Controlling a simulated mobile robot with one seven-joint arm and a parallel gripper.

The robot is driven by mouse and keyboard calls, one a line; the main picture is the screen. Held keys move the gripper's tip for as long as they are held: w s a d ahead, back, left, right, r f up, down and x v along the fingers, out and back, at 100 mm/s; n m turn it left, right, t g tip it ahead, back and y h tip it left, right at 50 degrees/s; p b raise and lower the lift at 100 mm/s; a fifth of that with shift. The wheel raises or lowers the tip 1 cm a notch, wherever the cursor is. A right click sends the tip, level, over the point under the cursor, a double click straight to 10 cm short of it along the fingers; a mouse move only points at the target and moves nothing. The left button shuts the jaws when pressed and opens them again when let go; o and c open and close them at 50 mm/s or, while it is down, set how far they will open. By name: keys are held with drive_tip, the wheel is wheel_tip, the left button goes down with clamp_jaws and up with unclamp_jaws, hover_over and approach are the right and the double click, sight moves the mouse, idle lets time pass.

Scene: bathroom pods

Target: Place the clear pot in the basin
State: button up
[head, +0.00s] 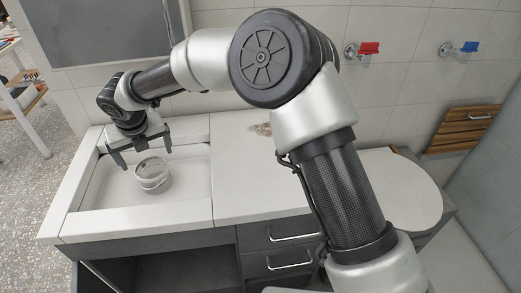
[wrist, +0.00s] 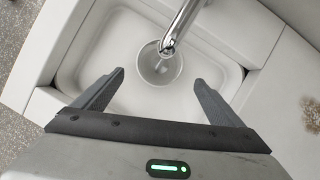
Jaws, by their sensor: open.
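The clear pot (head: 153,183) is a small round see-through vessel. It stands upright inside the white basin (head: 107,190), and it also shows in the wrist view (wrist: 158,72) near the basin's middle. My gripper (head: 143,157) is open and empty just above and behind the pot in the head view. In the wrist view its two fingers (wrist: 159,82) are spread wide, with the pot beyond the tips and between their lines. The fingers look clear of the pot. The tap partly covers the pot's far rim in the wrist view.
A chrome tap (wrist: 179,27) reaches over the basin. A white counter (head: 255,180) with a brownish patch lies right of it, above grey drawers (head: 285,247). A round white lid (head: 402,188) is farther right. Red (head: 368,48) and blue (head: 465,48) wall valves are at the back.

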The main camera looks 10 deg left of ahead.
drive_tip(key=d+r+m+t+h, duration=0.1)
drive_tip(key=d+r+m, duration=0.5)
drive_tip(key=d, duration=0.5)
drive_tip(key=d+r+m+h, duration=0.1)
drive_tip(key=d+r+m, duration=0.3)
drive_tip(key=d+m, duration=0.45)
drive_tip(key=d+r+m+t+h, duration=0.15)
drive_tip(key=d+r+m, duration=0.4)
drive_tip(key=d, duration=0.65)
drive_tip(key=s+d+r+m, duration=0.1)
drive_tip(key=s+d+m, duration=1.6)
drive_tip(key=d+m, duration=0.3)
drive_tip(key=m, duration=0.3)
drive_tip(key=shift+s+d+r+m+y, duration=0.25)
drive_tip(key=shift+s+r+m+y, duration=0.05)
drive_tip(key=shift+m+y, duration=0.1)
